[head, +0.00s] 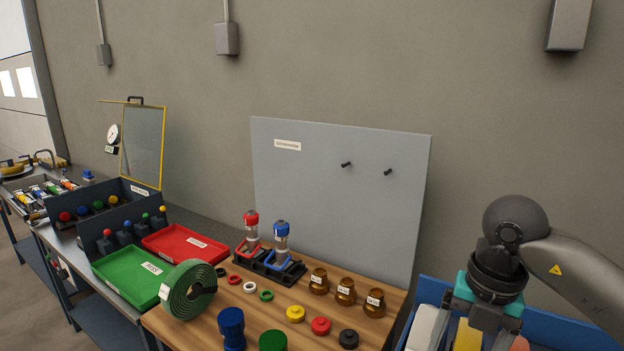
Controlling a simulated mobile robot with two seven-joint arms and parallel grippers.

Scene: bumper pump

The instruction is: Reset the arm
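My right arm comes in from the right edge. Its dark wrist hangs down over a blue bin (571,311) at the lower right. My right gripper (488,312) is at the lower end of this wrist, by a teal piece. Its fingertips cannot be made out, so I cannot tell whether it is open or holds anything. White, yellow and orange things show around and below it, partly cut off by the bottom edge. My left arm and gripper are not in view.
A wooden bench (203,327) bears a black stand (269,263) with red-topped and blue-topped pumps, brown bottles, coloured caps and a green coil (187,290). Red (150,239) and green (108,268) trays lie left. A grey panel (330,211) stands behind.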

